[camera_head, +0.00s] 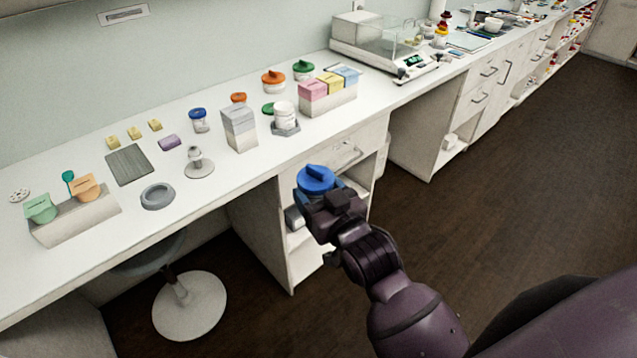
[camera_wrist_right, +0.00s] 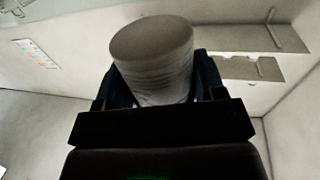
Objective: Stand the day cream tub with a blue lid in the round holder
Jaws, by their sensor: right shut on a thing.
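The tub with a blue lid (camera_head: 316,179) is in my right gripper (camera_head: 322,198), in front of the bench's front edge in the head view. The right gripper is shut on it. Only its blue lid with a raised grip bar shows clearly there. In the right wrist view the pale, ribbed tub body (camera_wrist_right: 155,65) stands between the two dark fingers, its flat end facing the camera. The round holder (camera_head: 157,196), a grey ring, lies empty on the bench, well to the left of the gripper. My left gripper is not in view.
A small white stand (camera_head: 198,164) is right of the ring, a grey plate (camera_head: 129,164) behind it and a box with green and orange cards (camera_head: 75,222) left. A smaller blue-lidded jar (camera_head: 199,121) and a white tub on a grey base (camera_head: 285,127) stand farther back.

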